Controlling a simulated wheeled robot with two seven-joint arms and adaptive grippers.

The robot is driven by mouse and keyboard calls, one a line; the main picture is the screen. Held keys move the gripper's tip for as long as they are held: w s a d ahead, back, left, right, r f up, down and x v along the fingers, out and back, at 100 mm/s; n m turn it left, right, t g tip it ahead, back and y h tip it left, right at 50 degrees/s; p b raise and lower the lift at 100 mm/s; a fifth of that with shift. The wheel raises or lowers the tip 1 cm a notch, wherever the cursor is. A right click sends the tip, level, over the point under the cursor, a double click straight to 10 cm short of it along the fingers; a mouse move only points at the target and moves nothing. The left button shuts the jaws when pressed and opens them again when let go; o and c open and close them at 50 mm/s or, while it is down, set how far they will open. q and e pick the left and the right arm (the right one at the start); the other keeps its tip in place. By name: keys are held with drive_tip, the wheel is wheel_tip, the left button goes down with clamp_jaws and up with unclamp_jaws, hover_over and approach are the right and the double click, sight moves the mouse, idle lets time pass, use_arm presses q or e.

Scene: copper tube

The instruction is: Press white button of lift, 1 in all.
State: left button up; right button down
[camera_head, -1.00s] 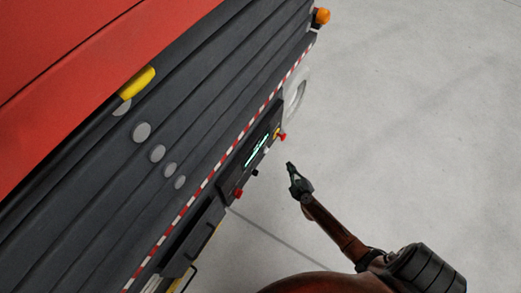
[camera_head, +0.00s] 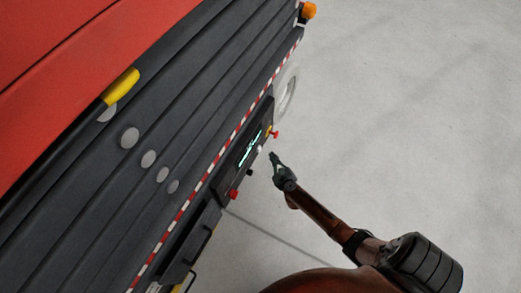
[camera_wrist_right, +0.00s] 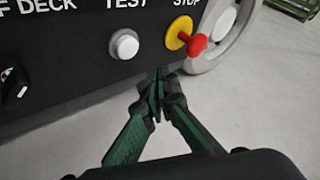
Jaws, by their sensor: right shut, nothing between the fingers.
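The lift's dark control panel (camera_wrist_right: 60,60) shows in the right wrist view. The white button (camera_wrist_right: 124,44) sits on it under the label TEST; in the head view it is a small pale spot (camera_head: 259,149) on the panel's edge. My right gripper (camera_wrist_right: 158,82) is shut and empty. Its fingertips are below and a little right of the white button in the wrist view, and they look apart from it. In the head view my right gripper (camera_head: 272,156) points at the panel from the right, close to the button. My left gripper is not in view.
A red knob on a yellow base (camera_wrist_right: 188,38) under STOP is just right of the button. A black knob (camera_head: 249,172) and a red knob (camera_head: 233,194) are farther along the panel. A pale wheel (camera_wrist_right: 220,30) stands behind. The grey floor (camera_head: 420,120) is clear.

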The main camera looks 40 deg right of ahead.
sight(260, 149)
drive_tip(key=w, duration=0.1)
drive_tip(key=w+a, duration=0.1)
drive_tip(key=w, duration=0.1)
drive_tip(key=shift+a, duration=0.2)
idle(0.8)
drive_tip(key=shift+w, duration=0.2)
idle(0.4)
drive_tip(key=shift+w+a, duration=0.1)
drive_tip(key=shift+w, duration=0.1)
drive_tip(key=shift+w+a, duration=0.25)
drive_tip(key=shift+w, duration=0.25)
idle(1.0)
drive_tip(key=shift+s, duration=0.1)
drive_tip(key=shift+s+d, duration=0.35)
drive_tip(key=shift+s, duration=0.45)
